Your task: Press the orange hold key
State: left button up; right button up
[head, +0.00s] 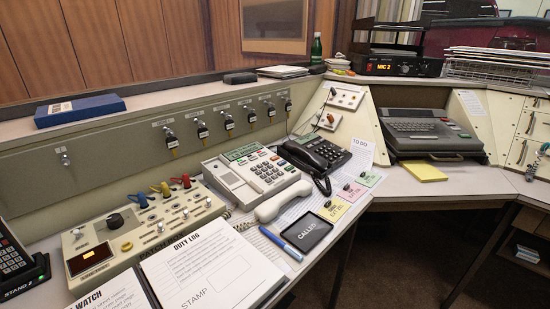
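No key in the head view can be read for certain as the orange hold key; labels are too small. A cream desk phone (226,180) with a keypad and small keys sits mid-desk, its cream handset (283,202) lying off it in front. A black phone (318,152) stands just behind and to the right. At left, a beige patch panel (160,238) carries knobs, blue, yellow and red plugs and a round yellow-orange button (127,246) near a red display (89,260). Neither of my grippers is in view.
An open duty log (210,270), a blue pen (281,241) and a black caller pad (308,232) lie along the front edge. Coloured notes (352,191) lie right of the phones. Keys hang on the panel (200,130) behind. A grey typewriter-like machine (430,132) stands at right.

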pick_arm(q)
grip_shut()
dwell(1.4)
